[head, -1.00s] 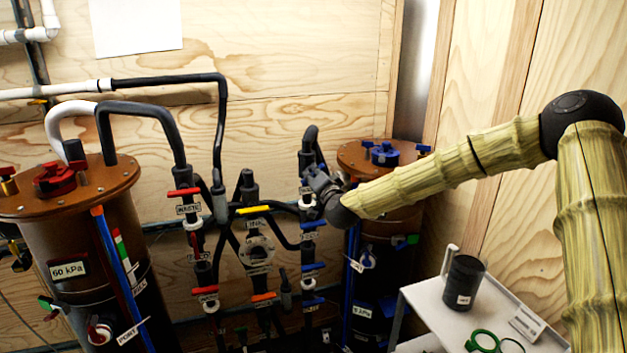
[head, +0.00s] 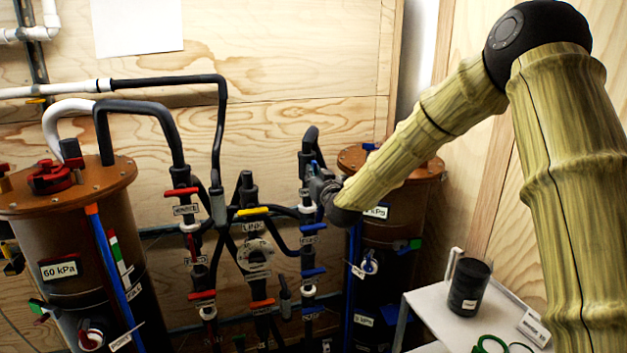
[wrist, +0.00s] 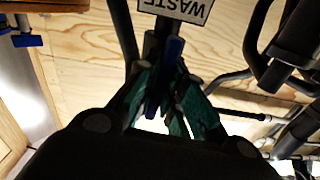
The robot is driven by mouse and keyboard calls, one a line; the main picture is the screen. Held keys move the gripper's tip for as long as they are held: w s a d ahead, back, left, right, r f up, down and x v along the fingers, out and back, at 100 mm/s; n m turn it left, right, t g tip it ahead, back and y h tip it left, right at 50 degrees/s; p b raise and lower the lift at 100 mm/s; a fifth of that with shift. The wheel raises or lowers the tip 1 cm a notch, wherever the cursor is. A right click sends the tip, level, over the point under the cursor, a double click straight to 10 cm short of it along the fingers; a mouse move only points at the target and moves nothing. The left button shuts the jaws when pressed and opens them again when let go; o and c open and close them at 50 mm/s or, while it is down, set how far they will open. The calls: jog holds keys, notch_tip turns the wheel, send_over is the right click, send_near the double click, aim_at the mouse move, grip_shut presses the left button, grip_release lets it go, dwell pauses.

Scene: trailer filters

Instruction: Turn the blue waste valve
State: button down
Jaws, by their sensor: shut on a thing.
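The blue waste valve handle (wrist: 173,52) shows in the wrist view below an upside-down WASTE label (wrist: 176,10). My gripper (wrist: 168,80) has its dark green fingers on both sides of this handle and is shut on it. In the head view my gripper (head: 320,188) is at the top of the right-hand valve column. The handle is mostly hidden there by my gripper; only a bit of blue shows above it, so its exact angle is hard to tell.
Other blue handles (head: 313,227) sit lower on the same column. A yellow link handle (head: 252,211) and red handles (head: 182,191) are to the left. Brown-topped tanks stand at left (head: 85,200) and right (head: 405,205). A white cart (head: 425,302) with a black cup (head: 468,286) is front right.

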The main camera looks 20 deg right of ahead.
jog(key=shift+s+f+n, duration=0.1)
jog(key=shift+f+n, duration=0.2)
jog(key=shift+n, duration=0.3)
jog(key=c, duration=1.5)
grip_release()
jog(key=shift+d, duration=0.1)
jog(key=shift+r, duration=0.1)
jog(key=shift+r, duration=0.1)
jog(key=s, duration=1.2)
jog(key=shift+d, duration=0.2)
